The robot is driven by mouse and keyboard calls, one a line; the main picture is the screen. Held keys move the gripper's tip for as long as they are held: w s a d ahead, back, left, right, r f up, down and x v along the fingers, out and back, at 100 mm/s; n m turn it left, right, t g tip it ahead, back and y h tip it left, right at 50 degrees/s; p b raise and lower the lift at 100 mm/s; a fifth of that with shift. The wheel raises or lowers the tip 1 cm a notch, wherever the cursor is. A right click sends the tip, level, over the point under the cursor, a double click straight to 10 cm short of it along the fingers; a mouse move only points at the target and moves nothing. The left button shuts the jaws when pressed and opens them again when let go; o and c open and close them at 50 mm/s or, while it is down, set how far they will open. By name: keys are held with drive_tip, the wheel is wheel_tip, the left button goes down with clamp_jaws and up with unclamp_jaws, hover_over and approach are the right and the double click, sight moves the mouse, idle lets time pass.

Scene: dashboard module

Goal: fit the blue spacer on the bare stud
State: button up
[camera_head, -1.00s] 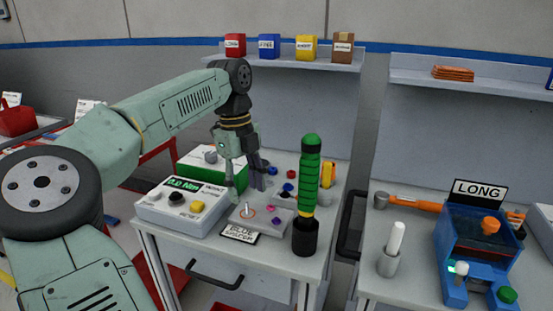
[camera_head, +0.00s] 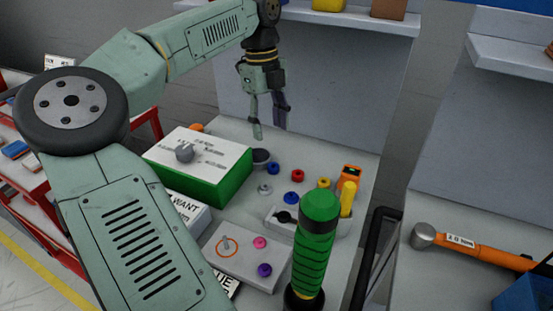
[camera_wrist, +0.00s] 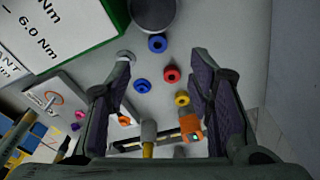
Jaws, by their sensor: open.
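My gripper (camera_head: 269,130) is open and empty, raised above the back of the bench. In the wrist view its fingers (camera_wrist: 162,78) frame the loose spacers below. One blue spacer (camera_head: 291,198) lies on the bench; it also shows in the wrist view (camera_wrist: 142,86). A second blue piece (camera_head: 271,169) lies beside the dark round cup, also in the wrist view (camera_wrist: 157,43). The bare stud (camera_head: 226,243) stands inside an orange ring on the grey plate (camera_head: 240,267). Pink (camera_head: 260,242) and purple (camera_head: 265,269) pieces are on the same plate.
Red (camera_head: 299,175), yellow (camera_head: 323,183) and grey (camera_head: 265,189) pieces lie near the blue ones. A green-and-white box (camera_head: 205,165) is to their left, the dark cup (camera_head: 261,156) behind. A tall green-handled tool (camera_head: 314,245) stands in front, beside the plate.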

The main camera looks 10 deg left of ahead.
hover_over(271, 164)
wheel_tip(271, 164, down, 5)
drive_tip(key=shift+r+p, duration=0.2)
drive_tip(key=shift+p, duration=0.2)
drive_tip(key=shift+s+d+f+p, duration=0.1)
drive_tip(key=shift+f+p, duration=0.55)
drive_tip(key=shift+f, duration=0.75)
drive_tip(key=shift+s+d+f+p, duration=0.1)
drive_tip(key=shift+f+p, duration=0.5)
drive_tip(key=shift+f, duration=0.75)
drive_tip(key=shift+c, duration=0.4)
drive_tip(key=c, duration=0.8)
